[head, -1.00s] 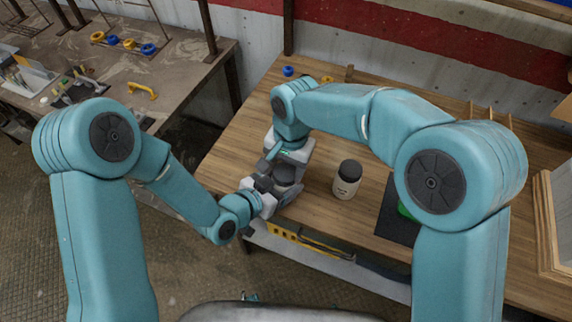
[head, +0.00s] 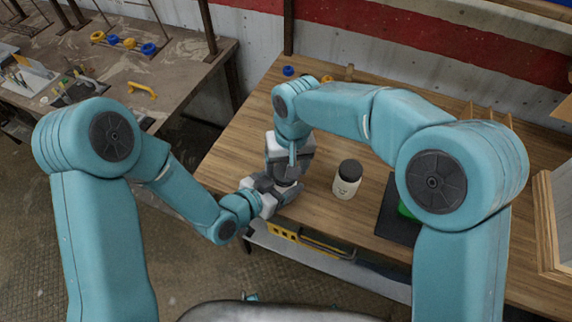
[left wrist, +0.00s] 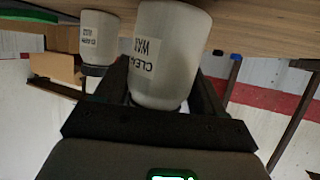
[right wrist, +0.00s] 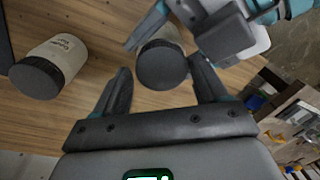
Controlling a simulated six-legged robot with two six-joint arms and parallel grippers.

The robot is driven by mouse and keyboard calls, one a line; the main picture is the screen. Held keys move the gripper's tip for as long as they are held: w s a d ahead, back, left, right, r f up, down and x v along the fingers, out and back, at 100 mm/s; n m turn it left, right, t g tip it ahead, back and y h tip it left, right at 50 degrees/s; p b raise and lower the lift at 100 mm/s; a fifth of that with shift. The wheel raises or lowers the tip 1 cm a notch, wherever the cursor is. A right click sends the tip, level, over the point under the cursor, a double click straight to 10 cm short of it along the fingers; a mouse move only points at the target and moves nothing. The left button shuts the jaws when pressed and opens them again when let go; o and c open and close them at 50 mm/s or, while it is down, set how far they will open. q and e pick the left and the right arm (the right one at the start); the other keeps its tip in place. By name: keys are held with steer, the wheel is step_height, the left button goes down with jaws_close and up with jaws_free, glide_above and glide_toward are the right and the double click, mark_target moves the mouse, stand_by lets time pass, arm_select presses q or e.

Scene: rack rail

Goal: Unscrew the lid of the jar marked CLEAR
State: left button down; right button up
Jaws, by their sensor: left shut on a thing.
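The jar marked CLEAR (left wrist: 172,55) is pale with a dark label text and fills the middle of the left wrist view. My left gripper (head: 270,190) is shut on its body at the front edge of the bench. Its dark ridged lid (right wrist: 162,66) faces the right wrist camera. My right gripper (right wrist: 160,88) is above it with its fingers spread to either side of the lid, showing gaps. In the head view the held jar is mostly hidden by my grippers.
A second pale jar with a dark lid (head: 347,179) stands upright on the wooden bench (head: 330,215), right of the held jar. Its label is too small to read surely. A dark mat (head: 396,222) with a green object (head: 404,211) lies farther right.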

steer(key=shift+s+a+r, duration=0.1)
steer(key=shift+a, duration=0.1)
steer(key=r, duration=0.4)
steer(key=shift+d, duration=0.2)
steer(key=shift+r, duration=0.2)
steer(key=shift+c, duration=0.5)
steer(key=m, duration=0.1)
steer(key=r+m, duration=0.1)
steer(key=m, duration=0.1)
steer(key=shift+d+r, duration=0.15)
steer(key=shift+r, duration=0.15)
steer(key=r+m, duration=0.1)
steer(key=m, duration=0.2)
steer(key=shift+d+r, duration=0.15)
steer(key=shift+m, duration=0.3)
steer(key=f, duration=0.7)
steer(key=shift+a+f, duration=0.35)
steer(key=shift+f, duration=0.05)
